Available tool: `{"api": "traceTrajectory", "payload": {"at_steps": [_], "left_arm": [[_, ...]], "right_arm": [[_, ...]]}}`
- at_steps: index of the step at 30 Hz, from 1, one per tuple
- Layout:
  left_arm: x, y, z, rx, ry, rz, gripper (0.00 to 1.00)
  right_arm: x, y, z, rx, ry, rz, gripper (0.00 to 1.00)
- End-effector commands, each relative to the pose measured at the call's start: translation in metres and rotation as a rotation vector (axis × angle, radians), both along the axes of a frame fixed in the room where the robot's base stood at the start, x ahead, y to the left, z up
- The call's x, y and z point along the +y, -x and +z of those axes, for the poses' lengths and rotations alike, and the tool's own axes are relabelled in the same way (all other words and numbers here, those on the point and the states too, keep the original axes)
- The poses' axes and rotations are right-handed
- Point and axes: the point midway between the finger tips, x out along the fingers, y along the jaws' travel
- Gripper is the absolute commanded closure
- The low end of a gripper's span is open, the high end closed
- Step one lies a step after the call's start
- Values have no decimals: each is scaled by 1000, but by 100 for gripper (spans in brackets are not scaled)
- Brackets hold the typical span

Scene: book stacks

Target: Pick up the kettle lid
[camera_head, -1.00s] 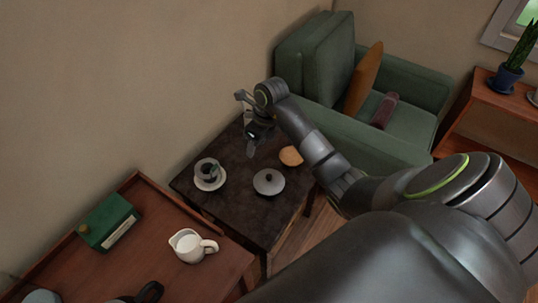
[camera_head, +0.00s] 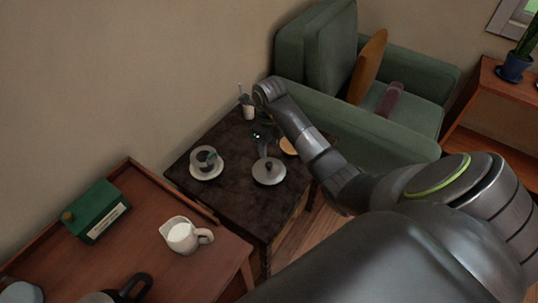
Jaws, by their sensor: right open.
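The kettle lid (camera_head: 269,176), a round grey disc with a dark knob, lies on the dark side table (camera_head: 228,205) near its front right. My right arm reaches in from the right, and my right gripper (camera_head: 263,149) is open, just behind the lid's knob and close above it. Whether a finger touches the knob cannot be told. A dark rounded vessel with a black handle (camera_head: 137,287), perhaps the kettle, is cut off at the bottom edge. My left gripper is not in view.
A cup on a saucer (camera_head: 207,173) stands left of the lid, and a round tan item (camera_head: 288,146) lies behind it, partly hidden. A small pale container (camera_head: 248,109) stands at the back. A white pitcher (camera_head: 181,237) and green box (camera_head: 96,212) stand on the wooden table.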

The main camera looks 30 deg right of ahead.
Motion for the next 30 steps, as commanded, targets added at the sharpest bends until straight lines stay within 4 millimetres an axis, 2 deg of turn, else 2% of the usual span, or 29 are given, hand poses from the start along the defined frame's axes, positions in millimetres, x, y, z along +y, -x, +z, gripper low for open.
{"api": "traceTrajectory", "payload": {"at_steps": [1,3,11,21,30], "left_arm": [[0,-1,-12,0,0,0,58],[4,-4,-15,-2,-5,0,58],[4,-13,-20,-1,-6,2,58],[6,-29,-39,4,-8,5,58],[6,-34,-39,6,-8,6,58]], "right_arm": [[0,0,-14,0,-1,0,54],[0,0,-23,-1,0,0,54],[0,0,-37,0,0,1,54],[-2,-2,-76,-1,1,1,54],[-2,-2,-83,-1,1,1,54]]}}
